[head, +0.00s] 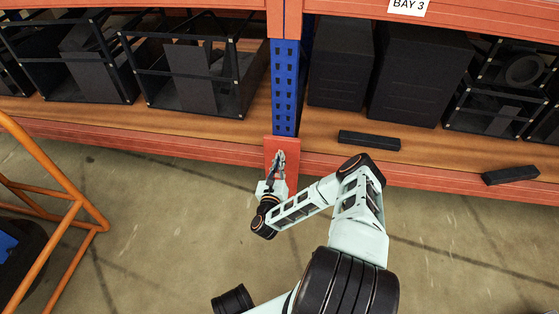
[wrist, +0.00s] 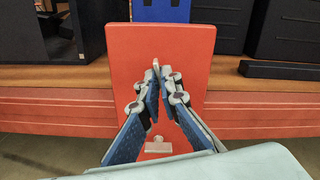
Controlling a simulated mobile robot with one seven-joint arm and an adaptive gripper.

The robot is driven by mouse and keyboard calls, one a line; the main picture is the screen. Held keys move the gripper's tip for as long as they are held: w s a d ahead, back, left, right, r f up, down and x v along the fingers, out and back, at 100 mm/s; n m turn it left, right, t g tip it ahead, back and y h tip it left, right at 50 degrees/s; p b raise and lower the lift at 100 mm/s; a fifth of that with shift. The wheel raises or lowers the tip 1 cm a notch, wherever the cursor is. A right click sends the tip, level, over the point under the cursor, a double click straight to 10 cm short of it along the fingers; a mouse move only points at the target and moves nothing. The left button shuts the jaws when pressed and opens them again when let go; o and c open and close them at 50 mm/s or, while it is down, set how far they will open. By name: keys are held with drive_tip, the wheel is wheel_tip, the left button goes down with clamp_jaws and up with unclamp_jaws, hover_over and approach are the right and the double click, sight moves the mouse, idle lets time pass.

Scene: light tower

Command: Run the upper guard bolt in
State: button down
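The red guard plate (wrist: 190,50) covers the foot of the blue upright and also shows in the head view (head: 290,178). My gripper (wrist: 158,76) is in front of its upper middle, its two blue-padded fingers slanting together to a narrow gap. A small pale piece, seemingly the upper guard bolt (wrist: 155,63), shows between the fingertips, and they appear closed on it. Most of it is hidden, so how deep it sits cannot be told. The lower bolt (wrist: 158,146), with a pale wide head, shows low on the plate between the fingers.
The blue upright (head: 285,85) rises behind the plate. Orange shelf beams (head: 150,138) run to both sides. Dark bars lie on the right shelf (head: 369,140) and near its edge (head: 510,175). An orange tubular frame (head: 60,200) stands at left. The floor between is clear.

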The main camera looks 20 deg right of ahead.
sight(279, 141)
drive_tip(key=shift+a, duration=0.2)
drive_tip(key=c, duration=2.2)
unclamp_jaws()
drive_tip(key=shift+d, duration=0.1)
drive_tip(key=shift+o, duration=0.2)
drive_tip(key=shift+r, duration=0.1)
wheel_tip(279, 141, up, 10)
drive_tip(key=shift+f, duration=0.1)
